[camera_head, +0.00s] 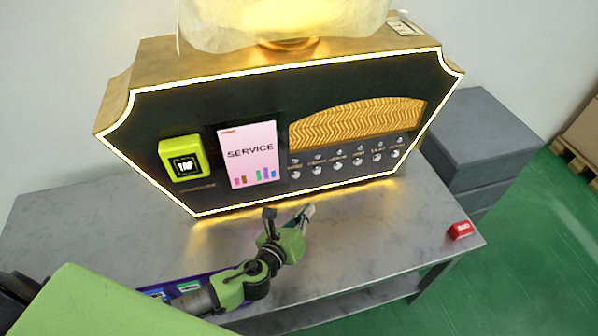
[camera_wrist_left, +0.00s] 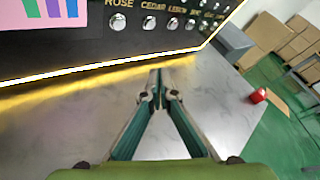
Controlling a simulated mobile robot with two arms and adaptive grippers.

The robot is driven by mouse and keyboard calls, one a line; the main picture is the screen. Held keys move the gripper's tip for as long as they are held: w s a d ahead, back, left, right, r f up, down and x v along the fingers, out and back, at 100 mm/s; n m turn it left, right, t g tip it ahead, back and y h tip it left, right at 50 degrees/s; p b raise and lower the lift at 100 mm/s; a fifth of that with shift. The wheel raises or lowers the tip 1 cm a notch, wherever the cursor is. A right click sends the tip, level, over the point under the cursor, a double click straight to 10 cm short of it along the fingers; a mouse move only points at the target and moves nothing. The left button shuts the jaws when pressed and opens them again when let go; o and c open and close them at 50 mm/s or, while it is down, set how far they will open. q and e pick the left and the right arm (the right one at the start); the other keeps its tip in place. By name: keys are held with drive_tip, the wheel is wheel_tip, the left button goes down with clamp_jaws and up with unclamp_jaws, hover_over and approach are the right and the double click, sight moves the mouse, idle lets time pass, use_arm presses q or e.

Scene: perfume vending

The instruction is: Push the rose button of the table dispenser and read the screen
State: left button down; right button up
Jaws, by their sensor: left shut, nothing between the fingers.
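The table dispenser (camera_head: 230,108) is a dark panel with a lit edge, standing on a grey table (camera_head: 110,215). Its pink screen (camera_head: 249,153) reads "SERVICE" above several coloured bars. The rose button (camera_head: 295,174) is the leftmost of a row of round silver buttons, just right of the screen. In the left wrist view, the rose button (camera_wrist_left: 118,23) sits under the label "ROSE". My left gripper (camera_head: 308,211) is shut and empty in front of and below the button row, apart from the panel. Its closed fingertips (camera_wrist_left: 158,74) show in the wrist view. My right gripper is not in view.
A yellow-green "TAP" reader (camera_head: 184,158) is left of the screen. A red block (camera_head: 461,230) lies near the table's right edge. A blue-purple item (camera_head: 187,286) is partly hidden under my left arm. A grey cabinet (camera_head: 475,140) stands behind at right.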

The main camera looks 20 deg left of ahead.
use_arm(q)
approach(303, 175)
drive_tip(key=w+d+f, duration=0.2)
drive_tip(key=w, duration=0.2)
drive_tip(key=shift+s+a+r+b, duration=0.15)
drive_tip(key=shift+s+a+b, duration=0.05)
drive_tip(key=shift+b, duration=0.15)
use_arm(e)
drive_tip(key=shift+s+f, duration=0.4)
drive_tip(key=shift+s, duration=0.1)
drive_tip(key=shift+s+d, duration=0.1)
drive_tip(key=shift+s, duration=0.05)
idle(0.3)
use_arm(q)
drive_tip(key=shift+w, duration=0.1)
idle(0.4)
drive_tip(key=shift+w+a, duration=0.2)
drive_tip(key=shift+w, duration=0.05)
drive_tip(key=shift+w+a, duration=0.3)
drive_tip(key=shift+w, duration=0.1)
idle(1.0)
drive_tip(key=shift+s, duration=0.1)
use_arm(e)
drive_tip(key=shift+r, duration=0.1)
use_arm(q)
drive_tip(key=shift+s+d, duration=0.5)
drive_tip(key=shift+s, duration=0.15)
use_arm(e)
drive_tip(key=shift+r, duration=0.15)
